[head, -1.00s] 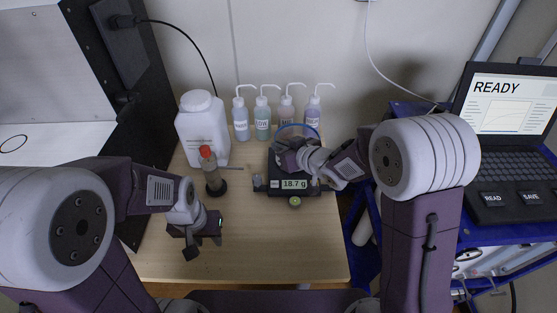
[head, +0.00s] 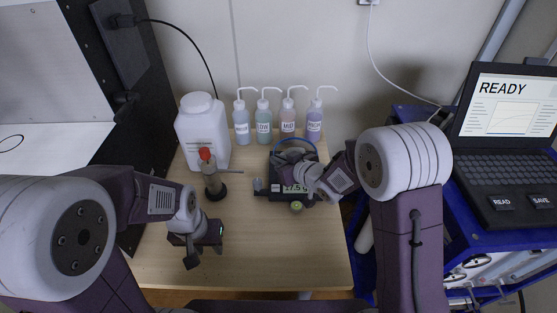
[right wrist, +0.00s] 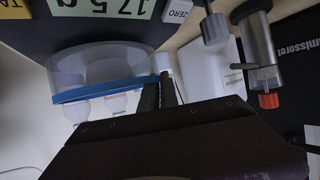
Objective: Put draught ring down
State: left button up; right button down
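The draught ring (right wrist: 105,68) is a clear round wall with a blue rim. In the head view its blue rim (head: 294,140) shows over the back of the black balance (head: 276,162), partly hidden by my right gripper (head: 296,160). In the right wrist view the fingers of my right gripper (right wrist: 161,90) are close together at the ring's edge and look shut on it. I cannot tell whether the ring touches the balance. The balance display (right wrist: 103,6) reads 17.5 g. My left gripper (head: 203,252) is open and empty above the table's front left.
Several wash bottles (head: 264,122) stand behind the balance. A white jug (head: 203,135) and a red-capped metal tool (head: 210,175) stand left. A small green round item (head: 297,206) lies before the balance. A laptop (head: 510,140) is at right. The front table is clear.

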pick_arm(q)
jog(key=shift+f, duration=0.25)
pick_arm(e)
jog(key=shift+f, duration=0.25)
jog(key=c, duration=1.6)
grip_release()
pick_arm(q)
jog(key=shift+r, duration=0.1)
